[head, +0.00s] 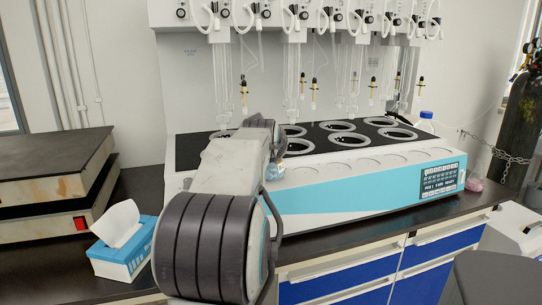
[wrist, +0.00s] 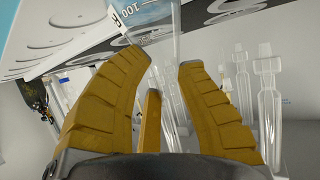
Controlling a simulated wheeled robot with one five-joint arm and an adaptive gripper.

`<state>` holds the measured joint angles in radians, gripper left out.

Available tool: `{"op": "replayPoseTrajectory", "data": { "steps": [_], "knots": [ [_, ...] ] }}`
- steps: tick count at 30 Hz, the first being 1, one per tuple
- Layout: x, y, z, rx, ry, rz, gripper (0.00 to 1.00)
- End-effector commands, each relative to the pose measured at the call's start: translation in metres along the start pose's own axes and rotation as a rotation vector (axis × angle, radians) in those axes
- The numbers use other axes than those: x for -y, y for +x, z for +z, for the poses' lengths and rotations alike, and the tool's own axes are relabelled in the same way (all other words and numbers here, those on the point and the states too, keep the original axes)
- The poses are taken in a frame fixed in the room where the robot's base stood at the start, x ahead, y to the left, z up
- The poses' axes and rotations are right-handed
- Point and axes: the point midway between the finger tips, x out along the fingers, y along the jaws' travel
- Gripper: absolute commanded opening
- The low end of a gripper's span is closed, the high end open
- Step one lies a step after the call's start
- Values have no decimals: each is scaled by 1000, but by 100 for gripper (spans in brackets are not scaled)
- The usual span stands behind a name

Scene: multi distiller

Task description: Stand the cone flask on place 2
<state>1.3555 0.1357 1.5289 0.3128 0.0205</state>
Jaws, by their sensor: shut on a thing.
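The cone flask (wrist: 150,12) is clear glass with a "100" mark and shows at the top of the wrist view. My gripper (wrist: 166,55) is shut on its neck, with yellow fingers on both sides. In the head view my arm hides most of the gripper. The bluish glass body of the flask (head: 274,171) shows just past the arm, at the front edge of the distiller (head: 360,188). I cannot tell if it touches anything. The distiller's top has ringed dark places (head: 349,139) in two rows. No place number is legible, so I cannot tell which is place 2.
Glass tubes and droppers (head: 313,94) hang above the places. A pink flask (head: 474,183) stands on the counter right of the distiller, and a blue-capped bottle (head: 426,121) stands behind. A tissue box (head: 122,262) and stacked hotplate-like boxes (head: 50,215) are at left.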

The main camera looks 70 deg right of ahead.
Motion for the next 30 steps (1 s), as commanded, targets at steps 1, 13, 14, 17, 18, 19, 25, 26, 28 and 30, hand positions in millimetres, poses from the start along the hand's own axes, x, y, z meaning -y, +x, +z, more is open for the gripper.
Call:
{"op": "replayPoseTrajectory", "data": {
  "steps": [1, 13, 14, 17, 18, 19, 25, 26, 28, 30],
  "knots": [
    [-1, 2, 5, -3, 1, 1, 0],
    [-1, 3, 6, -3, 2, 1, 0],
    [-1, 3, 7, -3, 2, 1, 0],
    [-1, 3, 6, 0, 1, 1, 43],
    [-1, 3, 6, 0, 1, 1, 46],
    [-1, 3, 6, 0, 1, 1, 49],
    [-1, 3, 6, -1, 1, 1, 55],
    [-1, 3, 6, 0, 1, 1, 55],
    [-1, 3, 6, -1, 1, 1, 55],
    [-1, 3, 6, -1, 1, 1, 55]
  ]
}}
